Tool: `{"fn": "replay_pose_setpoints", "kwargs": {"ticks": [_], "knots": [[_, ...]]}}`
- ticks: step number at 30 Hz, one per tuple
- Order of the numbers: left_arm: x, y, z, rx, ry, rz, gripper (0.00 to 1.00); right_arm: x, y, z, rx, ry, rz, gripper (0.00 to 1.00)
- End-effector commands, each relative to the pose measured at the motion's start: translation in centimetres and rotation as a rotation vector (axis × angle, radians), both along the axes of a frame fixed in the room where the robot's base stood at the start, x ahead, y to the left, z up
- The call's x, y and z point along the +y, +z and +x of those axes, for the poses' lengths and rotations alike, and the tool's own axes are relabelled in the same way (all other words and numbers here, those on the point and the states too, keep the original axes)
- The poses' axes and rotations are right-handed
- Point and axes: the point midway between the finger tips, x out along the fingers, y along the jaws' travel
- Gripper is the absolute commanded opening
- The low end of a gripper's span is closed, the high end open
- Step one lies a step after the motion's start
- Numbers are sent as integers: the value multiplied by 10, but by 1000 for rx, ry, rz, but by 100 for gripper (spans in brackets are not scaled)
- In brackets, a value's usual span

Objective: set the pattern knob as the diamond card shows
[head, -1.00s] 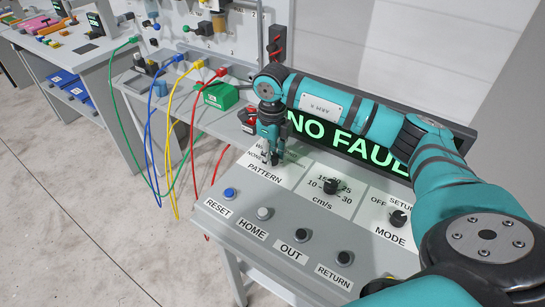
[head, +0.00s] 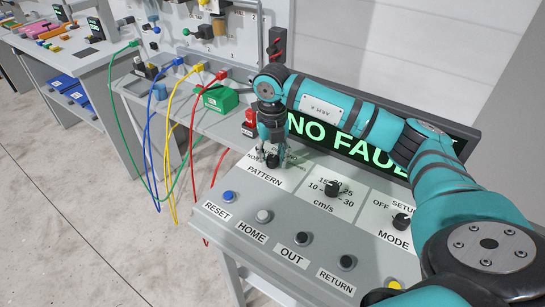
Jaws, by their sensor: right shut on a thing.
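The pattern knob (head: 272,162) is a small black knob on the sloped grey control panel, above the PATTERN label (head: 265,178). My right gripper (head: 273,157) reaches down from above with its fingers shut on the knob's sides. The gripper hides most of the knob and part of the setting marks around it, so I cannot read where the knob points. I see no diamond card in this view. My left gripper is not in view.
On the same panel are the cm/s knob (head: 332,188), the MODE knob (head: 401,221) and a row of buttons including RESET (head: 229,196). The display (head: 325,137) behind reads NO FAULT, partly covered by my right arm. Coloured cables (head: 170,130) hang at the left.

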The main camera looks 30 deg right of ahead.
Motion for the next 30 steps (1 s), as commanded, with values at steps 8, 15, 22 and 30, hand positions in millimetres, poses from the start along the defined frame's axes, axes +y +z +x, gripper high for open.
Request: {"fn": "replay_pose_setpoints", "kwargs": {"ticks": [8, 15, 22, 30], "knots": [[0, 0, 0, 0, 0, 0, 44, -1, 2, 1, -4, -52, 0, 0], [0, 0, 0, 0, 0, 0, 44, -1, 2, 1, -5, -56, 0, 0], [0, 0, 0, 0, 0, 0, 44, -1, 2, 1, -5, -55, 0, 42], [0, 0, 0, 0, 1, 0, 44, 0, 1, 1, -2, -54, 0, 55]]}}
